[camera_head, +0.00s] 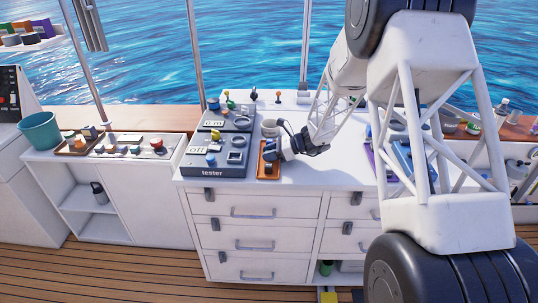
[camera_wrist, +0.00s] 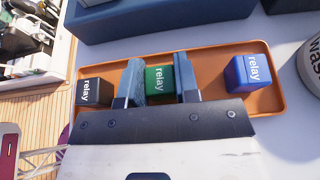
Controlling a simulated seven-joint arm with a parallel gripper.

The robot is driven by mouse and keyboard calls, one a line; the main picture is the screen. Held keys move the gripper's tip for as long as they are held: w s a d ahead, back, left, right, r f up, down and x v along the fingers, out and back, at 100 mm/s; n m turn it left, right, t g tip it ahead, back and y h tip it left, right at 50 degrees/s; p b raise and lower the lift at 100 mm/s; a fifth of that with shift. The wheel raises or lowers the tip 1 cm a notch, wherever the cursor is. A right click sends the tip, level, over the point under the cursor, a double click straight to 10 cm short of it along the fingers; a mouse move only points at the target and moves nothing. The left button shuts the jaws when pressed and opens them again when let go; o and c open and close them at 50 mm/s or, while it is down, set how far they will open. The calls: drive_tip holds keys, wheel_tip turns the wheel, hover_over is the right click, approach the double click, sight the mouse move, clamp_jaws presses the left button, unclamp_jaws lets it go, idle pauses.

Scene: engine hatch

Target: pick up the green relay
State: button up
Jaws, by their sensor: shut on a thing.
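The green relay (camera_wrist: 159,79) is a small cube with white "relay" lettering, in the middle of an orange-brown tray (camera_wrist: 205,58) in the wrist view. My gripper (camera_wrist: 161,80) has one finger on each side of it and is shut on it. I cannot tell whether the relay is lifted off the tray floor. In the head view my gripper (camera_head: 283,151) is over the tray (camera_head: 268,172) on the white counter, and the green relay is hidden there.
A black relay (camera_wrist: 94,92) is left of my gripper in the tray and a blue relay (camera_wrist: 249,74) is right. A dark tester unit (camera_head: 216,160) stands left of the tray. A white cup (camera_head: 267,128) stands behind it. Free counter lies to the right (camera_head: 335,175).

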drive_tip(key=shift+r, duration=0.15)
drive_tip(key=shift+r, duration=0.5)
drive_tip(key=shift+s+d+r, duration=0.1)
drive_tip(key=shift+s+r, duration=0.1)
drive_tip(key=shift+r, duration=0.4)
drive_tip(key=shift+s+r, duration=0.2)
drive_tip(key=shift+r, duration=0.35)
drive_tip(key=s+d+r, duration=0.1)
drive_tip(key=s+d, duration=0.3)
drive_tip(key=s, duration=1)
drive_tip(key=shift+s+r, duration=0.15)
drive_tip(key=shift+s, duration=0.2)
